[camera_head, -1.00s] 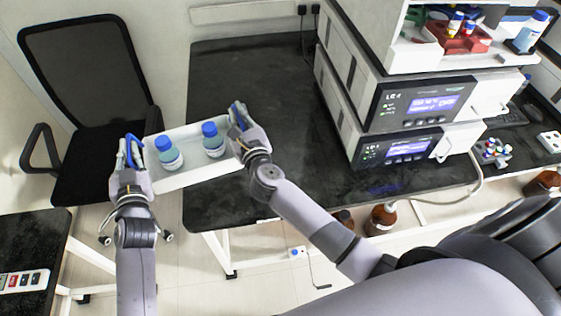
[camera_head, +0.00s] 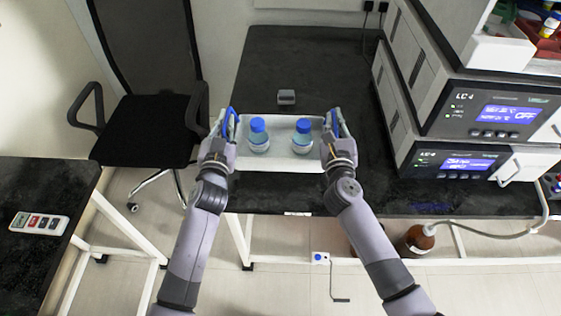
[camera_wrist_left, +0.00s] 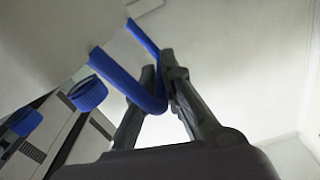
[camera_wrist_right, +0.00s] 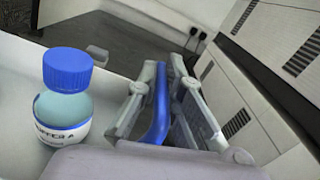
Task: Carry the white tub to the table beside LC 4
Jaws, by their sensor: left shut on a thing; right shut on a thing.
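The white tub (camera_head: 280,163) is held between my two grippers in the head view, in front of or over the near part of the black table (camera_head: 300,70) beside the LC 4 unit (camera_head: 490,112). Two blue-capped bottles (camera_head: 259,136) (camera_head: 302,136) stand upright in it. My left gripper (camera_head: 226,128) is shut on the tub's left blue handle, also seen in the left wrist view (camera_wrist_left: 150,100). My right gripper (camera_head: 335,126) is shut on the right blue handle, also seen in the right wrist view (camera_wrist_right: 160,105). I cannot tell whether the tub touches the table.
A small grey block (camera_head: 286,97) lies on the table just behind the tub. The stacked instruments stand to the right. A black chair (camera_head: 150,130) is at the left. Another dark table (camera_head: 40,195) with a white labelled strip (camera_head: 39,222) is at lower left. A brown bottle (camera_head: 418,240) is low at right.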

